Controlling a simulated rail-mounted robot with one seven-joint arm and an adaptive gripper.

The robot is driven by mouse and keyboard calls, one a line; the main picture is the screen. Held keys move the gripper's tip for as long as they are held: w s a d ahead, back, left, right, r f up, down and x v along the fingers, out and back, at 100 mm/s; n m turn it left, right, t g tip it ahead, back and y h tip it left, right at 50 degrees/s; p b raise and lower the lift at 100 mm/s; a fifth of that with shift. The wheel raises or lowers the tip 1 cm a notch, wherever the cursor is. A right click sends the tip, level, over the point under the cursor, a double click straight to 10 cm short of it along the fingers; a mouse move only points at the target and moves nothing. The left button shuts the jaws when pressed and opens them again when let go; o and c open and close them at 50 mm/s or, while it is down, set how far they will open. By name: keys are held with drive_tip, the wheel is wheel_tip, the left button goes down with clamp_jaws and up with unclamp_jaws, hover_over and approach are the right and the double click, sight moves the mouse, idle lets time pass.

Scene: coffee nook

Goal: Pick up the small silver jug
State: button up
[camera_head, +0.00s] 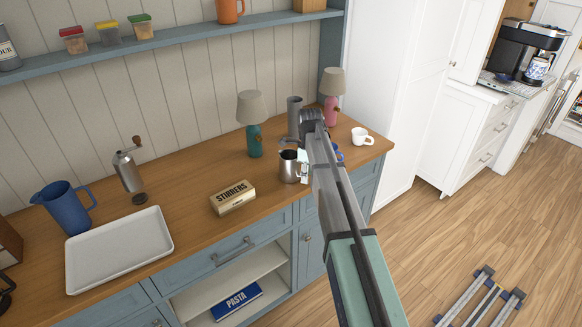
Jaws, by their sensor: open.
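The small silver jug (289,168) stands upright on the wooden counter, behind the box of stirrers and to its right. My gripper (304,166) is at the jug's right side, low over the counter and mostly hidden by my own arm. It is open. I cannot tell whether a finger touches the jug or its handle. The jug's right side is partly covered.
Close by stand a stirrers box (233,197), a teal lamp (254,138), a grey cylinder (294,113), a pink lamp (331,108) and a white cup (361,136). A white tray (120,248), blue pitcher (63,208) and grinder (128,170) are left. A shelf (180,35) runs above.

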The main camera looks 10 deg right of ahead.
clamp_jaws()
drive_tip(key=shift+r, duration=0.15)
